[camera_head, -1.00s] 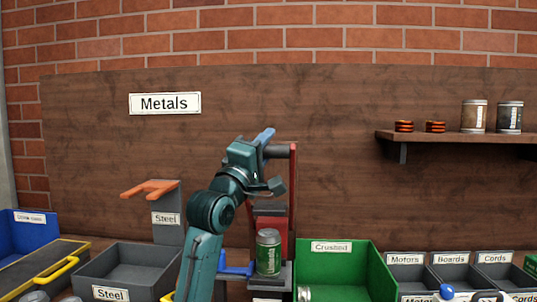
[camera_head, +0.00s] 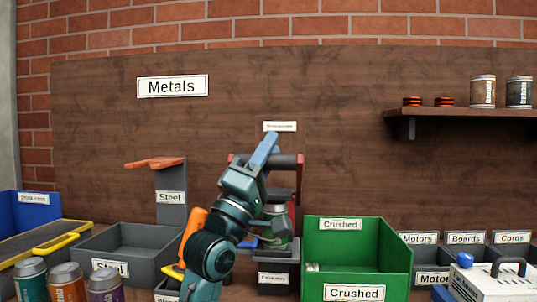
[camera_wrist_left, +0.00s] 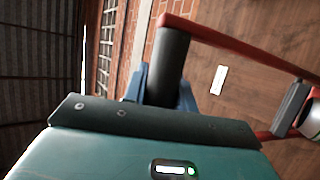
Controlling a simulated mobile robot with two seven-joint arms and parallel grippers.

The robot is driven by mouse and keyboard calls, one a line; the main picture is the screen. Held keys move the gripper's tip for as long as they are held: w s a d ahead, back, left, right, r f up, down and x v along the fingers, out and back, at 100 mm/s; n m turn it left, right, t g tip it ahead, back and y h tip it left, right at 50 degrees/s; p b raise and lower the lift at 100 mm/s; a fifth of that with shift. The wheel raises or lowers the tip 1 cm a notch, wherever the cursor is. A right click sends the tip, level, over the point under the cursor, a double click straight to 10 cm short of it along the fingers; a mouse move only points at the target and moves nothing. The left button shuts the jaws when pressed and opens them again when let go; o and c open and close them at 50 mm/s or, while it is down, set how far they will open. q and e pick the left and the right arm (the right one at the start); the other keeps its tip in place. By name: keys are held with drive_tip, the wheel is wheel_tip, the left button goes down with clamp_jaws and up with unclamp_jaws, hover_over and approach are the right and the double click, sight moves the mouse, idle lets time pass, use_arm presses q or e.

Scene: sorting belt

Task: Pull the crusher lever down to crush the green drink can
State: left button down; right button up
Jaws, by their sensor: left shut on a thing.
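The crusher stands in front of the brown back panel, with a red lever (camera_head: 298,176) and a dark handle bar (camera_head: 288,160). My left gripper (camera_head: 264,152) is shut on this handle. In the left wrist view its blue fingers (camera_wrist_left: 160,88) sit around the dark grip (camera_wrist_left: 172,62). The green drink can (camera_head: 280,226) stands upright in the crusher below the grey press head (camera_head: 281,193). My arm hides its left part, so I cannot tell whether the head touches it. My right gripper is not in view.
A green Crushed bin (camera_head: 398,262) stands right of the crusher. A grey Steel bin (camera_head: 95,262) lies left. Several cans (camera_head: 68,283) stand at the front left. A shelf (camera_head: 470,113) is on the panel at right. My left arm passes close before the crusher.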

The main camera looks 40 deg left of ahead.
use_arm(q)
drive_tip(key=c, duration=1.1)
unclamp_jaws()
drive_tip(key=shift+s+f, duration=0.35)
drive_tip(key=shift+f, duration=0.1)
drive_tip(key=shift+b+v, duration=1.1)
drive_tip(key=shift+v, duration=4.9)
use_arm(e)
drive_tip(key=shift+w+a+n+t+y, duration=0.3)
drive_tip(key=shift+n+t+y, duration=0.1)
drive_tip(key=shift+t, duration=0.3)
use_arm(q)
drive_tip(key=shift+s+r, duration=0.1)
